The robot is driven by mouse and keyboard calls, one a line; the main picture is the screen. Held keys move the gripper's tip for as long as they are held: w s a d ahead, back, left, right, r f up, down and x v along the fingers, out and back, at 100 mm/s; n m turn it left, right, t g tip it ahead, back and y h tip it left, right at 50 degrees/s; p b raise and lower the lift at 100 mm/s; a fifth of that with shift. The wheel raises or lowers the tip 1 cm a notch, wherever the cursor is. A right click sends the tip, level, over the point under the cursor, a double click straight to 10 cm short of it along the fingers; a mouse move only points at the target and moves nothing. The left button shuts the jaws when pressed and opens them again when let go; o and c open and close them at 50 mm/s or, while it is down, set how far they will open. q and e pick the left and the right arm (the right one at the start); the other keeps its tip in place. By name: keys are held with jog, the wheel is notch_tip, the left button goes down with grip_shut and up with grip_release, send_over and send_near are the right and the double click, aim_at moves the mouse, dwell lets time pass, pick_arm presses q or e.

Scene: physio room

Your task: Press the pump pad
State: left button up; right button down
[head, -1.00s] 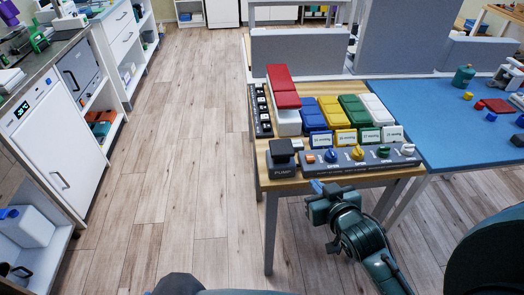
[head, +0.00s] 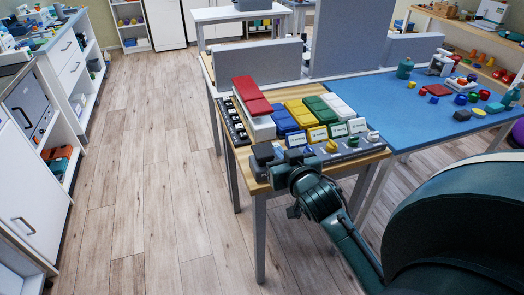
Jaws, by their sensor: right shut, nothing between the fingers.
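The pump pad (head: 264,153) is a dark grey block at the near left corner of the wooden table (head: 352,162), in the head view. My right gripper (head: 277,174) is at the table's near edge, right in front of the pad. It is shut and holds nothing. It hides the lower part of the pump unit and its label. I cannot tell whether the gripper touches the pad. My left gripper is not in view.
A red-topped white block (head: 261,127) stands behind the pad. Blue, yellow, green and white pads lie to its right, with labelled cards and coloured knobs (head: 331,146) in front. A blue-topped table (head: 424,113) adjoins on the right. The floor at left is clear.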

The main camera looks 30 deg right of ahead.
jog(key=shift+w, duration=0.1)
send_over(267, 155)
jog(key=shift+w+f+p, duration=0.2)
jog(key=shift+f+p, duration=0.1)
jog(key=shift+f, duration=0.9)
notch_tip(267, 155, down, 3)
jog(key=shift+s+r, duration=0.1)
jog(key=shift+s, duration=0.05)
jog(key=shift+f, duration=0.65)
